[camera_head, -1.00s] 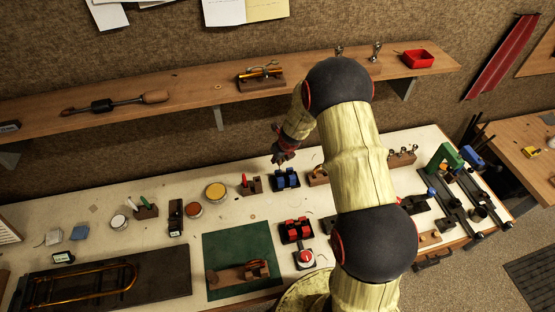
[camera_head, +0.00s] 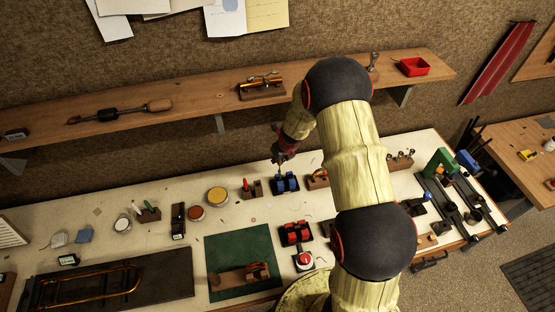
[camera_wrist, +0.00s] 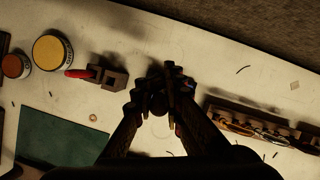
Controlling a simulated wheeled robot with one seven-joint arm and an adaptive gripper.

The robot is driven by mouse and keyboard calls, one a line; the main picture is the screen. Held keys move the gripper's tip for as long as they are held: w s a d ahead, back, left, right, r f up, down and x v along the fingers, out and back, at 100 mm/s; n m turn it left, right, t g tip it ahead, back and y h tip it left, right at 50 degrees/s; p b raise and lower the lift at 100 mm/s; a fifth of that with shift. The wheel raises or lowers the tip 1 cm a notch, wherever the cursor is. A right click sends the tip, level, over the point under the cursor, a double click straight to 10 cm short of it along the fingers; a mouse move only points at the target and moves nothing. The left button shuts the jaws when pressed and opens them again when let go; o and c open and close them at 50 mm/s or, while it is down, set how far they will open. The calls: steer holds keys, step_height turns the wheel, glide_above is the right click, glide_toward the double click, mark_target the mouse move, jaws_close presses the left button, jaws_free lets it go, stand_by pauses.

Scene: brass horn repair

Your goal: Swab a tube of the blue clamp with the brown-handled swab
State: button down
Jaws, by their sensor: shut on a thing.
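The blue clamp (camera_head: 286,183) sits on the bench between two small wooden blocks. My gripper (camera_head: 281,157) is just above and behind it in the head view, pointing down. In the wrist view my gripper (camera_wrist: 160,92) is dark, its fingers shut together on a thin thing, which I take as the brown-handled swab. The fingers hide most of the swab, and its handle colour cannot be made out. The clamp's tubes are too small and dark to tell whether the swab touches one.
A wooden block with a red-handled stick (camera_wrist: 108,78) stands left of my gripper. A wooden rack (camera_wrist: 262,125) stands to the right. A red clamp (camera_head: 296,232) is in front, beside a red button (camera_head: 304,258). The shelf (camera_head: 190,112) runs behind and above.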

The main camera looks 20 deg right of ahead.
steer(key=shift+r+p, duration=0.35)
steer(key=shift+r, duration=0.2)
steer(key=shift+r+p, duration=2.15)
steer(key=shift+p, duration=0.2)
